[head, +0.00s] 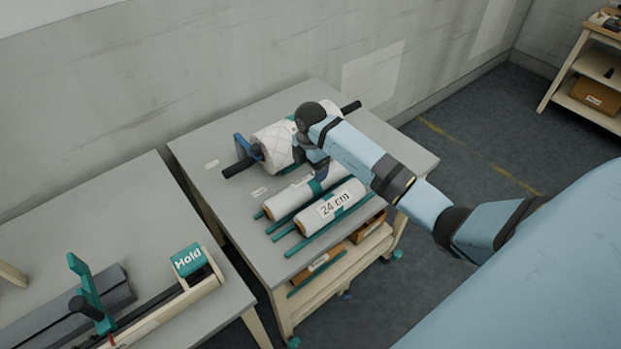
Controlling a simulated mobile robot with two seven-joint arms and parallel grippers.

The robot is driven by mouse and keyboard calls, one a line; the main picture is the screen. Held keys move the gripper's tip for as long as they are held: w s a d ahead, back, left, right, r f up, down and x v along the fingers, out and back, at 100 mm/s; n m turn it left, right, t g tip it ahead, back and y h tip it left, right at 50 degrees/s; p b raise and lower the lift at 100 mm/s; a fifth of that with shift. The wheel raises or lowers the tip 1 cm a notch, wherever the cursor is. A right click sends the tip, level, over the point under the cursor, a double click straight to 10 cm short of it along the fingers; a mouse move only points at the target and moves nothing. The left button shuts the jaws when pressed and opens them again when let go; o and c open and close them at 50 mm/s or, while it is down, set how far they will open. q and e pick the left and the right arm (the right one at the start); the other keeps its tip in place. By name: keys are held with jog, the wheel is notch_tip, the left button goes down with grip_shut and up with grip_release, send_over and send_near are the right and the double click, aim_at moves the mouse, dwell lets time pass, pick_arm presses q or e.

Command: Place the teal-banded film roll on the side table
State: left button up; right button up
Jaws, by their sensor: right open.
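Two white film rolls lie side by side on teal rails on the grey-topped cart. The rear film roll (287,199) has a teal band near its right part, partly hidden by my right arm. The front film roll (325,210) bears a "24 cm" label and also shows some teal beside it. My right gripper (317,170) is over the cart, just behind the rear roll and in front of the quilted roll. It is open; its fingertips are largely hidden by its own wrist, so I cannot tell whether it touches a roll. My left gripper is out of view.
A quilted white roll (272,146) on a dark bar sits in a blue holder (243,147) at the cart's back. A wooden shelf (577,64) stands far right. The cart top's left side is mostly clear.

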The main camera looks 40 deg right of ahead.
aim_at(310, 180)
notch_tip(310, 180, up, 5)
jog(key=s+a+f+n+y, duration=0.1)
jog(key=a, duration=0.2)
jog(key=s+a+f+n+y, duration=0.1)
jog(key=a+y, duration=0.1)
jog(key=a, duration=0.1)
jog(key=s+a+f+n+y, duration=0.1)
jog(key=a, duration=0.2)
jog(key=shift+f+t+y, duration=0.3)
jog(key=shift+y, duration=0.1)
jog(key=s+a+r+t+y, duration=0.3)
jog(key=s+a+t+y, duration=0.45)
jog(key=a+y, duration=0.5)
jog(key=s+d+f+m+t+h, duration=0.2)
jog(key=s+d+f+m+h, duration=0.2)
jog(key=s+f+m+h, duration=0.9)
jog(key=s+m+h, duration=0.1)
jog(key=s+m, duration=0.2)
jog(key=m, duration=0.2)
jog(key=shift+s+f+m+t, duration=0.25)
jog(key=shift+f+m+t, duration=0.05)
jog(key=shift+m+t, duration=0.1)
jog(key=shift+d, duration=0.1)
